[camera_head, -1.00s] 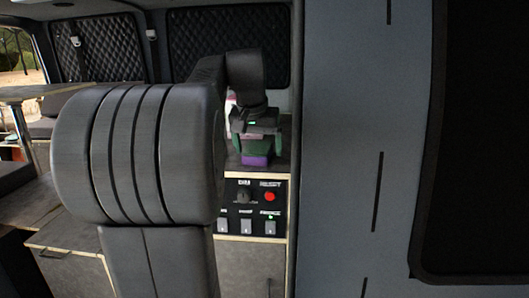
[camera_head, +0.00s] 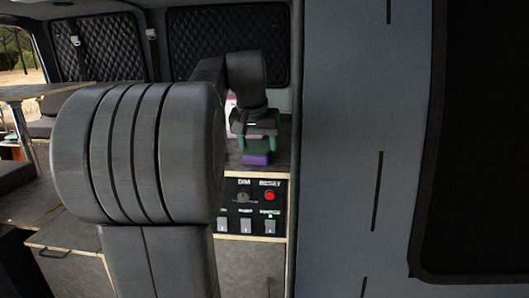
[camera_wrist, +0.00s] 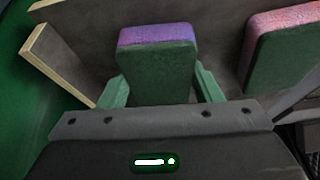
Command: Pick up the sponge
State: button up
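A sponge (camera_wrist: 157,62), purple at its far edge and green on the face toward me, stands between the two green fingers of my gripper (camera_wrist: 160,80) in the wrist view. The fingertips meet its left and right edges, and the gripper looks shut on it. In the head view the gripper (camera_head: 259,138) hangs over the counter at the back, with the purple part of the sponge (camera_head: 256,158) showing just below the fingers. Whether the sponge still touches the counter is not clear.
A second block, pink and green (camera_wrist: 284,45), stands to the right in the wrist view. A wooden-edged panel (camera_wrist: 58,62) is at the left. Below the counter is a switch panel (camera_head: 250,206) with a red button. A grey wall (camera_head: 345,150) stands to the right.

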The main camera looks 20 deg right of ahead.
aim_at(258, 147)
jog(key=c, duration=0.3)
jog(key=shift+r, duration=0.1)
notch_tip(258, 147, up, 10)
jog(key=shift+r, duration=0.15)
dwell(0.4)
jog(key=shift+o, duration=1)
jog(key=shift+c, duration=0.7)
jog(key=shift+s, duration=0.1)
